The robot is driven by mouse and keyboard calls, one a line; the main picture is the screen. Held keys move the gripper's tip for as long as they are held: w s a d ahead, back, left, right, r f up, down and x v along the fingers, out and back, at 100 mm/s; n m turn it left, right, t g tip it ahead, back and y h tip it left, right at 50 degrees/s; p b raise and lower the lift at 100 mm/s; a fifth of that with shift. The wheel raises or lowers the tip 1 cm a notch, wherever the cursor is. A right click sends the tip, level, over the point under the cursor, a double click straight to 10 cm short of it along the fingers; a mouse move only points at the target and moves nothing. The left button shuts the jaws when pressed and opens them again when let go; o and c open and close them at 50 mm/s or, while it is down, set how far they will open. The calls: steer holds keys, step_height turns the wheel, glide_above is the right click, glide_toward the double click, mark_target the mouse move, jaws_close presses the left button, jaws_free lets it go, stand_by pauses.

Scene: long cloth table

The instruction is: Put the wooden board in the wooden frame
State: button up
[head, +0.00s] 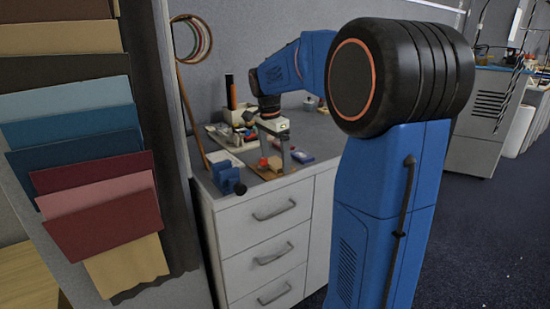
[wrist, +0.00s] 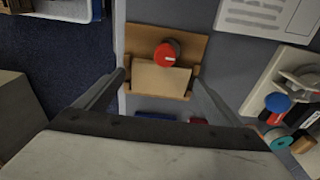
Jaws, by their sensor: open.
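In the wrist view a pale wooden board (wrist: 160,79) lies against a darker brown wooden piece (wrist: 140,42), which looks like the wooden frame. Brown edges show at both sides of the pale board. A round red-topped item (wrist: 165,54) with a dark side stands at the board's upper edge; I cannot tell if it is attached. My gripper (wrist: 160,75) is open, with one finger on each side of the pale board and nothing clearly held. In the head view my gripper (head: 275,155) points down over the cabinet top, and the wooden pieces there are small and partly hidden.
A blue item (head: 227,178) sits at the cabinet top's front left corner. A tray of tools (head: 232,137) stands behind. In the wrist view a pale tray (wrist: 262,100) with several coloured items is at right, and a white panel (wrist: 270,15) is above it.

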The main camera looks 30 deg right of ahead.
mark_target(271, 164)
steer(key=shift+r, duration=0.1)
step_height(271, 164, up, 12)
steer(key=a, duration=0.2)
steer(key=s+a+f+n+t, duration=0.1)
steer(key=s+a+f+n, duration=0.3)
steer(key=s, duration=0.4)
steer(key=s+a+f+n+t, duration=0.1)
steer(key=s+a+f+n, duration=0.2)
steer(key=s+a+n, duration=0.35)
steer(key=s+a+f+n+t+y, duration=0.1)
steer(key=s+a+f+n+t, duration=0.1)
steer(key=s+f+n, duration=0.5)
steer(key=s+a+f, duration=0.1)
steer(key=s+f, duration=0.5)
steer(key=s, duration=0.2)
steer(key=shift+s+a+f+t, duration=0.15)
steer(key=shift+s+t, duration=0.2)
steer(key=shift+t, duration=0.05)
stand_by(0.6)
